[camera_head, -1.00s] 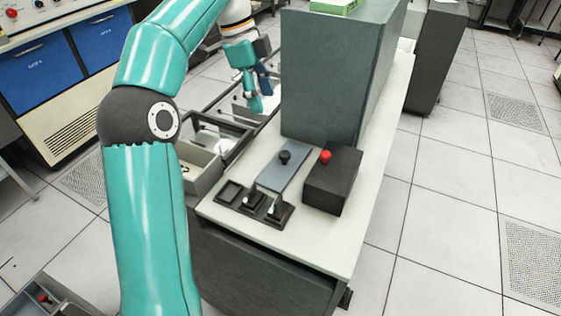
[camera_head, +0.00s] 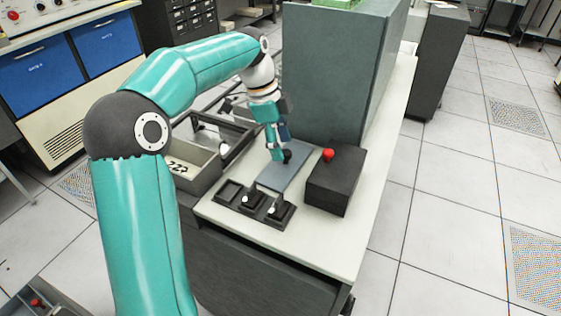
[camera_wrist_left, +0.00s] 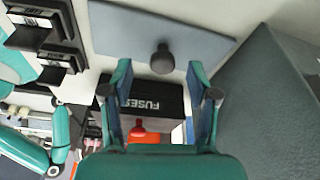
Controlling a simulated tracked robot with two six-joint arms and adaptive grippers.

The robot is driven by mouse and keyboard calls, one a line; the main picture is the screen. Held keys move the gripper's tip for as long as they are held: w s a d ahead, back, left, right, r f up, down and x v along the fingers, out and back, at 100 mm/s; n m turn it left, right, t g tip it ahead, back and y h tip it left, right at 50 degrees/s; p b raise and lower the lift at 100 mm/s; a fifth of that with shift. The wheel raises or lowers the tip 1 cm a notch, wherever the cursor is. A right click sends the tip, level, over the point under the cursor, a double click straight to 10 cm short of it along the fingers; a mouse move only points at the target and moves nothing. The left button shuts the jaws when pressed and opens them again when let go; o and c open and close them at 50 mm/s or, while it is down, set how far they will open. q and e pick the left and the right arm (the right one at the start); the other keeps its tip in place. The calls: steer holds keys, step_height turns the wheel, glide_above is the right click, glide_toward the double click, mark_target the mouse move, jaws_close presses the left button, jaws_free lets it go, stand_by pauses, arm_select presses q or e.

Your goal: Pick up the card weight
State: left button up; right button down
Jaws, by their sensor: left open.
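The card weight is a flat blue-grey plate (camera_head: 281,175) with a round black knob (camera_head: 287,155) on top, lying on the pale cabinet top. In the left wrist view the plate (camera_wrist_left: 135,32) crosses the top of the picture and its knob (camera_wrist_left: 163,60) shows between the finger lines. My left gripper (camera_head: 281,152) points down at the knob, very close to it. In the wrist view the left gripper (camera_wrist_left: 160,68) has its fingers apart, one on each side of the knob, with nothing held. Contact cannot be told.
A black box (camera_head: 335,181) with a red knob, lettered FUSES in the wrist view (camera_wrist_left: 158,100), stands right of the plate. Small black holders (camera_head: 255,202) sit in front. A tall grey-green cabinet (camera_head: 335,80) rises behind. An open tray (camera_head: 190,172) lies to the left.

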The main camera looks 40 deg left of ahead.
mark_target(285, 152)
arm_select(q)
steer(key=x, duration=0.3)
steer(key=shift+d+f, duration=0.2)
jaws_close()
steer(key=shift+w+r, duration=0.1)
